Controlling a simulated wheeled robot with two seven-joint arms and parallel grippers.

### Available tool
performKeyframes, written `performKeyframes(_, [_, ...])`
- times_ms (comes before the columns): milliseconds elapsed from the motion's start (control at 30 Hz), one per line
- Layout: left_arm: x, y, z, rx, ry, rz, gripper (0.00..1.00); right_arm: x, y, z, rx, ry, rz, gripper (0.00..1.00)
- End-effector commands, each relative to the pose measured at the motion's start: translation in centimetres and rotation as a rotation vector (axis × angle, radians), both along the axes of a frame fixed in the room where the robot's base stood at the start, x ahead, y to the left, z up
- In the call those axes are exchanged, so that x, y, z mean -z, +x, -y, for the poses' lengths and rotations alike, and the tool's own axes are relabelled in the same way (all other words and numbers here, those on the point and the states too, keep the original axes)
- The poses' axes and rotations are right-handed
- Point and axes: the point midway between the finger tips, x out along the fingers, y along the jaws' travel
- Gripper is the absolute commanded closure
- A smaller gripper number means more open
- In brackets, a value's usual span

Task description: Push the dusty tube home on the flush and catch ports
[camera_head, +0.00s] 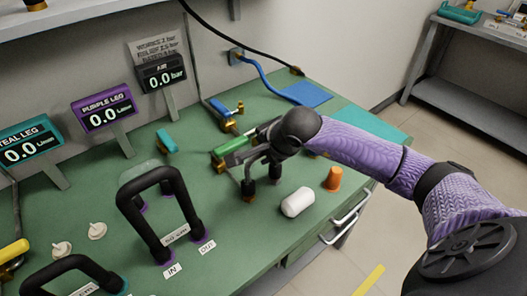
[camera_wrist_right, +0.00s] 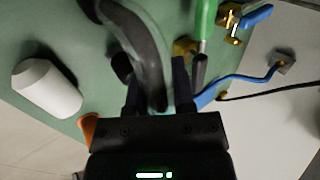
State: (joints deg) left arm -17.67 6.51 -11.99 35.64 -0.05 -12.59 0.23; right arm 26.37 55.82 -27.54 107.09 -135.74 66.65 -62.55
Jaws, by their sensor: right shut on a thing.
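My right gripper (camera_head: 262,157) is over the far right part of the green bench, shut on a dark grey curved tube. In the right wrist view this dusty tube (camera_wrist_right: 150,50) passes between the two fingers (camera_wrist_right: 157,72) and curves up to the left. In the head view its dark lower ends (camera_head: 248,190) show under the gripper, close to the bench. I cannot make out the flush and catch ports, or whether the ends are seated. My left gripper is not in view.
A black U-shaped tube (camera_head: 127,203) stands on purple-ringed ports to the left, by the displays (camera_head: 103,112).

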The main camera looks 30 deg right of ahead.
Motion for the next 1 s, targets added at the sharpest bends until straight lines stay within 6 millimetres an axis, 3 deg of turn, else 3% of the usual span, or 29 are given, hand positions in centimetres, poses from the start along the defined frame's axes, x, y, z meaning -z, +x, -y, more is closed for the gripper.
performKeyframes(733, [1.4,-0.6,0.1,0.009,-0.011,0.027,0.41,2.2,-0.1,0.1,0.001,-0.004,-0.008,1.0])
performKeyframes(767, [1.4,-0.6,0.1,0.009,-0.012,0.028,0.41,2.2,-0.1,0.1,0.001,-0.004,-0.008,0.62])
performKeyframes(933, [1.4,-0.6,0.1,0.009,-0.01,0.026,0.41,2.2,0.0,0.1,0.001,-0.002,-0.007,0.28])
performKeyframes(1000, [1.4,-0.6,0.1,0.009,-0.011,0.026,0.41,2.2,0.0,0.0,0.001,-0.002,-0.007,0.28])
